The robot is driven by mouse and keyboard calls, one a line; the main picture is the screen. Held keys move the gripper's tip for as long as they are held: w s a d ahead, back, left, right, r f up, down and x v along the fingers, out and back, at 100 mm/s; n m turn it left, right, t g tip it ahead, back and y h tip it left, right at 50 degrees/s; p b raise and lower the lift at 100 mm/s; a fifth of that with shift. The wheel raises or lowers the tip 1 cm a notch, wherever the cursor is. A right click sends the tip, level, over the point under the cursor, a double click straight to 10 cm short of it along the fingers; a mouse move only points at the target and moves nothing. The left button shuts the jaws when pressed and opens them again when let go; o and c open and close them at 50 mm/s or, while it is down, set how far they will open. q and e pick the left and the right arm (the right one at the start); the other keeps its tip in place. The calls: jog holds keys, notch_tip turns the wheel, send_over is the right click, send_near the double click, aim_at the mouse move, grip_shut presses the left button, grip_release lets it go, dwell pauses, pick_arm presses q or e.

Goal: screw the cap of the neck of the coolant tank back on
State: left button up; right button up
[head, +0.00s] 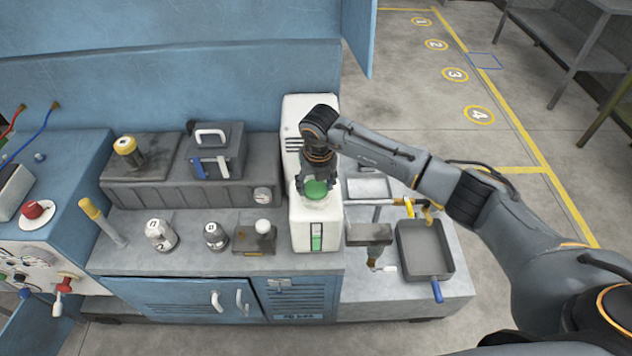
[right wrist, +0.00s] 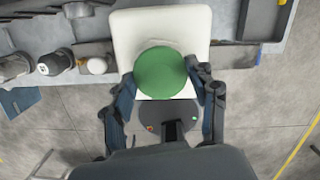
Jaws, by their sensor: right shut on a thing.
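The coolant tank (head: 316,228) is a white box with a green level strip on its front, standing on the grey bench. Its green cap (head: 317,188) is at the top of the tank; the neck under it is hidden. My right gripper (head: 315,184) comes down from above, shut on the cap. In the right wrist view the round green cap (right wrist: 160,72) sits between the two fingers (right wrist: 163,88), over the white tank (right wrist: 125,35). I cannot tell whether the cap is seated on the neck. My left gripper is not in view.
Left of the tank are a small block with a white ball knob (head: 263,226) and two grey bottles (head: 215,236). Right of it are a bracket with a tap (head: 368,235) and a grey tray with a blue handle (head: 425,250). A taller white housing (head: 296,115) stands behind.

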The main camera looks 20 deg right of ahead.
dwell(0.3)
jog(key=m, duration=0.4)
jog(key=shift+m+h, duration=0.3)
jog(key=shift+h, duration=0.1)
jog(key=shift+f+m, duration=0.1)
jog(key=shift+m, duration=0.4)
jog(key=m, duration=0.3)
jog(key=shift+a+m+g+p, duration=0.1)
jog(key=shift+m+g+p, duration=0.2)
jog(key=shift+g+p, duration=0.1)
jog(key=shift+m+h, duration=0.4)
jog(key=shift+m, duration=0.3)
jog(key=m, duration=0.3)
jog(key=shift+g, duration=0.3)
jog(key=shift+m, duration=1.1)
